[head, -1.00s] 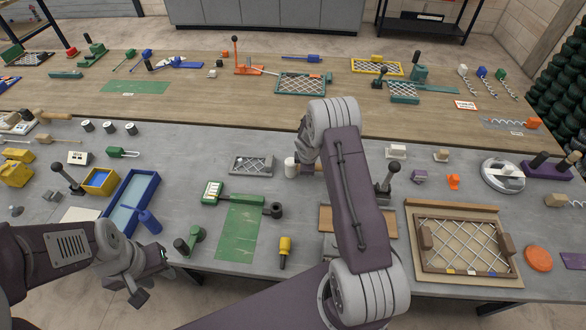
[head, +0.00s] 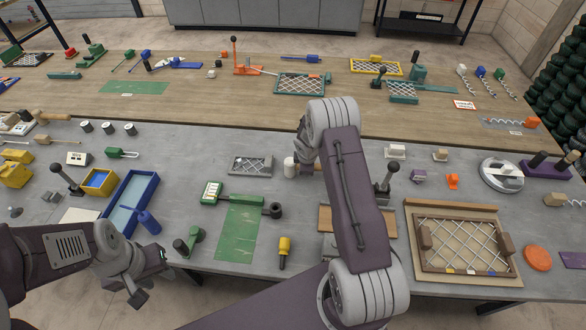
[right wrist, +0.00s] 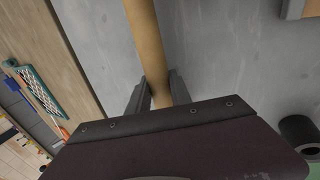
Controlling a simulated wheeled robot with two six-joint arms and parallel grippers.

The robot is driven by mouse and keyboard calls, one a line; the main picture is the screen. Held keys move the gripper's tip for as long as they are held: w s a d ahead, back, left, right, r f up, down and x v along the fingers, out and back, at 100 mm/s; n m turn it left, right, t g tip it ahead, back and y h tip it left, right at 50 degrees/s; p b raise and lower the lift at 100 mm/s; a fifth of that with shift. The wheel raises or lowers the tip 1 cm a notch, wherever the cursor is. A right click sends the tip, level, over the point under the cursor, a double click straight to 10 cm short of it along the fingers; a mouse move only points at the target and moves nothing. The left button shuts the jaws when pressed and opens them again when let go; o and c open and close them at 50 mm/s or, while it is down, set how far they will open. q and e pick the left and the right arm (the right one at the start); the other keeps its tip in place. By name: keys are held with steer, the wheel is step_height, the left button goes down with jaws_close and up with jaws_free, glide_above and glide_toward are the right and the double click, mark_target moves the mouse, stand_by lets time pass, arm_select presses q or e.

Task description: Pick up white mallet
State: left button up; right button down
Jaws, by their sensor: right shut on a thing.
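The white mallet's pale head (head: 289,167) shows in the head view near the middle of the grey table, just left of my right arm. The rest of it is mostly hidden by that arm. In the right wrist view its wooden handle (right wrist: 145,35) runs down between the fingers of my right gripper (right wrist: 157,88), which is shut on it. The mallet head is out of that view. My left gripper (head: 148,280) hangs at the table's front edge at lower left, away from the mallet; its finger gap is unclear.
A small grey mesh tray (head: 251,165) lies left of the mallet head. A green tool (head: 235,196) and green mat (head: 240,232) lie in front. A black-knobbed lever (head: 387,178) stands close right of my right arm. A wooden mesh frame (head: 462,205) lies farther right.

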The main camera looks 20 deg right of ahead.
step_height(320, 180, up, 9)
steer(key=shift+p, duration=0.85)
steer(key=shift+r, duration=0.55)
steer(key=c, duration=2)
jaws_free()
jaws_close()
